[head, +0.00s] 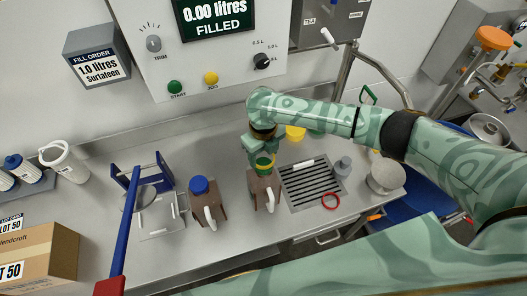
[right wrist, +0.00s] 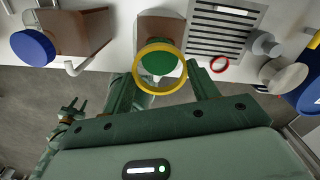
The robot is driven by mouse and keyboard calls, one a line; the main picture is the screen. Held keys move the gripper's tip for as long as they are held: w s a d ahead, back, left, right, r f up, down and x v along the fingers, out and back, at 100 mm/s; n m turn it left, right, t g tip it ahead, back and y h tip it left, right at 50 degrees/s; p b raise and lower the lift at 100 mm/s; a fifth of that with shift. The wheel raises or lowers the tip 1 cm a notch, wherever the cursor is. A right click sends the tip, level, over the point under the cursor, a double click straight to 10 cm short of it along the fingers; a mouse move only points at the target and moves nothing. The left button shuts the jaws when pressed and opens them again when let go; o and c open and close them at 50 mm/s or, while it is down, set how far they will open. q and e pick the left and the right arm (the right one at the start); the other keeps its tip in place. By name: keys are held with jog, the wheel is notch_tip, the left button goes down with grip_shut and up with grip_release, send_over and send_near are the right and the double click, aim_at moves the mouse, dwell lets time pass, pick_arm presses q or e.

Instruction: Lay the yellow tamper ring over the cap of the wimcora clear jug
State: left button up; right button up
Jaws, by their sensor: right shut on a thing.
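My right gripper (head: 262,158) is shut on the yellow tamper ring (right wrist: 160,41), which lies between its fingers. In the right wrist view the ring encircles the green cap (right wrist: 158,63) of a brown-looking jug (right wrist: 160,25); I cannot tell whether it touches the cap or hangs just above it. In the head view this jug (head: 262,190) stands upright on the bench, handle towards me. A similar jug with a blue cap (head: 200,186) stands to its left. No jug name is readable. My left gripper (right wrist: 72,108) shows small and low in the right wrist view, fingers apart, empty.
A drain grate (head: 312,185) with a red ring (head: 330,201) lies right of the jugs. A grey weight-like piece (head: 343,166) and a pale round container (head: 386,177) stand beyond it. A blue rack (head: 140,178) is left. A yellow lid (head: 295,133) lies behind my gripper.

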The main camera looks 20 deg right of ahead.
aim_at(263, 165)
jog(key=shift+f+b, duration=0.85)
jog(key=shift+f, duration=0.6)
jog(key=o, duration=1)
notch_tip(263, 165, up, 7)
jog(key=p, duration=0.7)
